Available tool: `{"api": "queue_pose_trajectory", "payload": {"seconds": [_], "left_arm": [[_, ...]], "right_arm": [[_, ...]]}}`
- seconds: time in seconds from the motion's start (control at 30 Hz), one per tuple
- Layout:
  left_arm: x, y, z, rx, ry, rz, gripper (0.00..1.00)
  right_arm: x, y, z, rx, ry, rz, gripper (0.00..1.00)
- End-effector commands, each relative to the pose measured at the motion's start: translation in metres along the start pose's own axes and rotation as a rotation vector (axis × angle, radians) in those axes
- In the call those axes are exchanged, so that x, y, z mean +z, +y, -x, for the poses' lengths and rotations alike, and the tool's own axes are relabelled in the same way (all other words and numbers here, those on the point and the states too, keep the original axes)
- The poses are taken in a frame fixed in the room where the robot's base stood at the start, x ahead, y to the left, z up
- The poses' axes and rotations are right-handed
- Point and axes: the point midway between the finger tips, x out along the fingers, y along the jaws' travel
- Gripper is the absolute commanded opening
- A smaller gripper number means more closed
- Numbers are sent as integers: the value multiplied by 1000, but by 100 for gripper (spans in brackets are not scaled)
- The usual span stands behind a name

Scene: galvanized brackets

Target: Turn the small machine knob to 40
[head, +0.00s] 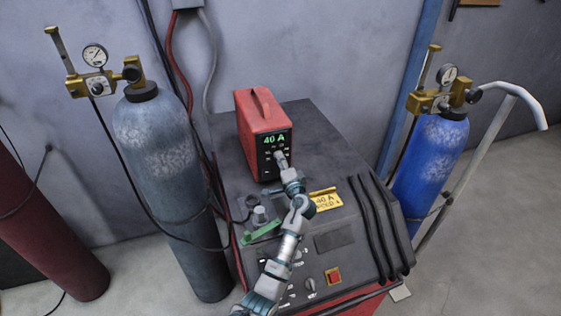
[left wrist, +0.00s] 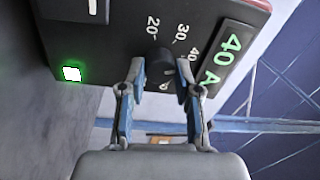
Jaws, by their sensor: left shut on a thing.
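The small red machine (head: 257,112) stands on top of a larger dark machine (head: 322,150), and its green display (head: 274,139) reads 40 A. In the left wrist view its front shows a black knob (left wrist: 160,58), dial numbers including 20, 30 and 40, and the green 40 A display (left wrist: 224,60). My left gripper (head: 281,158) is at this front and hides the knob in the head view. In the left wrist view its two fingers (left wrist: 160,70) are shut on the knob from both sides. The knob's pointer mark is not clear. My right gripper is not in view.
A yellow label (head: 325,200), a red button (head: 333,275) and a green part (head: 261,229) are on the larger machine. A grey cylinder (head: 165,150) stands left, a blue cylinder (head: 432,160) right. A lit green lamp (left wrist: 72,73) shows on the small machine.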

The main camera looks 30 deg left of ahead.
Motion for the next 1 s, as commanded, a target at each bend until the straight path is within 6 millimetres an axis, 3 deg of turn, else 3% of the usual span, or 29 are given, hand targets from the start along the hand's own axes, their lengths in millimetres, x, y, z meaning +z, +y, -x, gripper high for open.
{"api": "queue_pose_trajectory", "payload": {"seconds": [0.1,0.13,0.2,0.5,0.63,1.0], "left_arm": [[-3,-1,1,-1,7,2,0],[-3,-1,1,-1,7,2,40],[-2,0,1,0,6,2,57],[0,0,2,1,2,2,58],[0,1,12,1,3,2,58],[-2,3,89,3,3,2,58]], "right_arm": [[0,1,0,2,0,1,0],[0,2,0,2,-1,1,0],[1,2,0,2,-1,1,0],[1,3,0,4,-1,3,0],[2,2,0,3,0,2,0],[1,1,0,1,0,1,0]]}}
